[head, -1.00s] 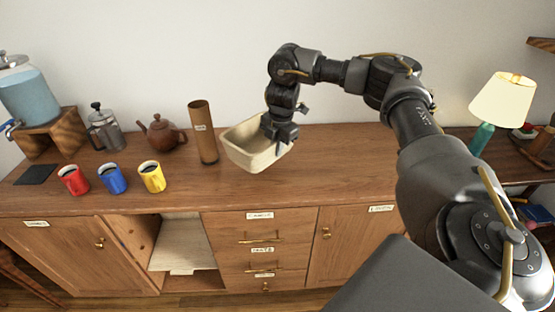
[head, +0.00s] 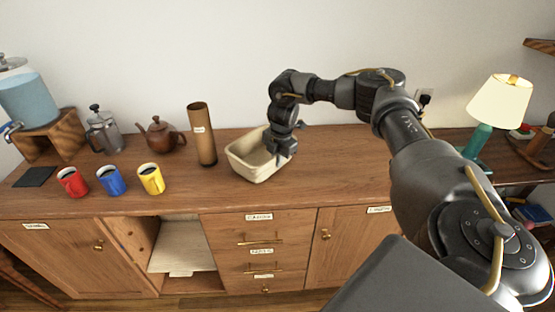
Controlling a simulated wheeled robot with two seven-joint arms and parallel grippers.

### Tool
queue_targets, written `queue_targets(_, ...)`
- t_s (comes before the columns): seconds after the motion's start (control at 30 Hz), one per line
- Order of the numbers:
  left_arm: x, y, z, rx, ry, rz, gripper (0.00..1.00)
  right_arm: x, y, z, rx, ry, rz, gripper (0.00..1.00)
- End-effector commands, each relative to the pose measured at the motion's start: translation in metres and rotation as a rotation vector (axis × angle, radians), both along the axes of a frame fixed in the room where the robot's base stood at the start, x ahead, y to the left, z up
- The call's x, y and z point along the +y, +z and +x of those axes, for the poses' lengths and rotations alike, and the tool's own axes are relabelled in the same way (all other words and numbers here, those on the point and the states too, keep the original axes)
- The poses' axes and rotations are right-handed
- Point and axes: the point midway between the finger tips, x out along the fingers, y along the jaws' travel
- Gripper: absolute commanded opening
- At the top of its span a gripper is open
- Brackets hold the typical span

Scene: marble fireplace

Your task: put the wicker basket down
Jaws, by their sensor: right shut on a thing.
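The wicker basket (head: 250,172) is a cream, open-topped rectangular tub at the middle of the wooden sideboard top (head: 340,185). It looks to be at the surface, but I cannot tell whether its base fully touches. My right gripper (head: 283,152) reaches down from above and is shut on the basket's right rim. The fingertips are partly hidden by the hand and the rim. The inside of the basket looks empty. My left gripper is not in view.
A brown cylinder (head: 202,135) stands close left of the basket. Further left are a teapot (head: 162,135), a French press (head: 103,130) and yellow (head: 151,179), blue (head: 111,181) and red (head: 72,183) mugs. A lamp (head: 498,103) stands at right. The top right of the basket is clear.

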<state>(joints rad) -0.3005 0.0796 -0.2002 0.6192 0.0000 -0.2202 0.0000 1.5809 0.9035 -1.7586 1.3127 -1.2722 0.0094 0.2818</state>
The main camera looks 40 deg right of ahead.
Motion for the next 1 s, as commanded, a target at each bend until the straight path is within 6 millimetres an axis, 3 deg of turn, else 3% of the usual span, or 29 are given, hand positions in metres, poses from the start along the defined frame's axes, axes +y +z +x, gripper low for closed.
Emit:
queue_targets(0.13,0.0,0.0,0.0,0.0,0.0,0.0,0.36,0.0,-0.002,0.0,-0.001,0.0,0.0,0.0)
queue_targets(0.17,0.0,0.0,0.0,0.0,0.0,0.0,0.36,0.0,-0.003,0.0,0.0,0.0,0.0,0.1)
queue_targets(0.3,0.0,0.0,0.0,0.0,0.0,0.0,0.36,0.0,-0.003,0.0,0.0,0.0,0.0,0.28)
queue_targets(0.67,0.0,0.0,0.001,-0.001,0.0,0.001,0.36,0.0,0.002,0.0,-0.001,0.0,0.0,0.29)
queue_targets(0.77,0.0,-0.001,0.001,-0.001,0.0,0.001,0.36,0.0,0.013,-0.001,-0.003,-0.002,0.002,0.29)
queue_targets(1.0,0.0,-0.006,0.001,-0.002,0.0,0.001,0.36,0.0,0.063,-0.007,-0.005,0.001,0.001,0.29)
